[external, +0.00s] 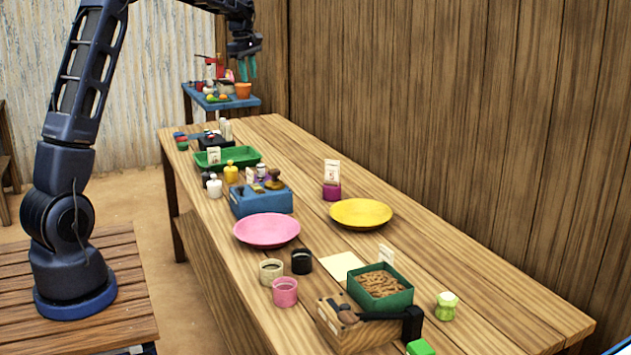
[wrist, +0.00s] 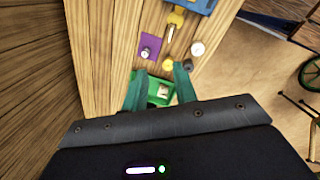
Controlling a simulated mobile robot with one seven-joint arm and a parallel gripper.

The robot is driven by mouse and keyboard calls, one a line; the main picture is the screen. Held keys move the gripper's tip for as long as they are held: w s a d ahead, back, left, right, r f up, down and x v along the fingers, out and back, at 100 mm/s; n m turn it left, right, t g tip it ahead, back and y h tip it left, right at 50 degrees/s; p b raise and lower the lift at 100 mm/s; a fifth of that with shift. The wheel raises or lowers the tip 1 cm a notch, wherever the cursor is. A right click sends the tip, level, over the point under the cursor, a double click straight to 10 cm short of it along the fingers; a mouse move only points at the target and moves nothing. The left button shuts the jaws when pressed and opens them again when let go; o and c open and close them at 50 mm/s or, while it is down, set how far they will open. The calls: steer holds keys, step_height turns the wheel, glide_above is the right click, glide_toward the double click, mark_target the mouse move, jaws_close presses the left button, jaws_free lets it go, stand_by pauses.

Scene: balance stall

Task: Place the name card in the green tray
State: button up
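The green tray (external: 243,153) lies toward the far end of the long table. A small pale card (external: 213,156) with a mark on it stands upright at the tray's left end; I cannot tell whether it is inside or just in front. Another pale card (external: 332,170) stands in a purple holder near the middle, and a third (external: 386,254) stands behind a dark green box. Which is the name card is not clear. My gripper (external: 248,68) is high above the far end, open and empty. In the wrist view the tray (wrist: 152,77) shows partly between and beyond the fingers (wrist: 160,83).
A blue box (external: 262,202) with stamps, small bottles (external: 214,188), a pink plate (external: 267,231) and a yellow plate (external: 361,213) crowd the table. A wooden wall runs along the right side. The tabletop right of the tray is fairly clear.

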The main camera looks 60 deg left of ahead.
steer(key=s+d+r+m+t, duration=0.15)
steer(key=s+d+m, duration=0.25)
steer(key=d, duration=0.6)
steer(key=s+d+r+m, duration=0.3)
steer(key=s+d+m, duration=0.15)
steer(key=d, duration=0.55)
steer(key=s+d+r+m, duration=0.3)
steer(key=s+d, duration=0.2)
steer(key=d, duration=0.5)
steer(key=s+d+f+m, duration=0.4)
steer(key=s+d+m, duration=0.2)
steer(key=s, duration=0.5)
steer(key=s+d+f+m+t, duration=0.1)
steer(key=s+d+f+m, duration=0.4)
steer(key=s+d, duration=0.5)
steer(key=shift+s+m, duration=0.65)
steer(key=shift+m, duration=0.1)
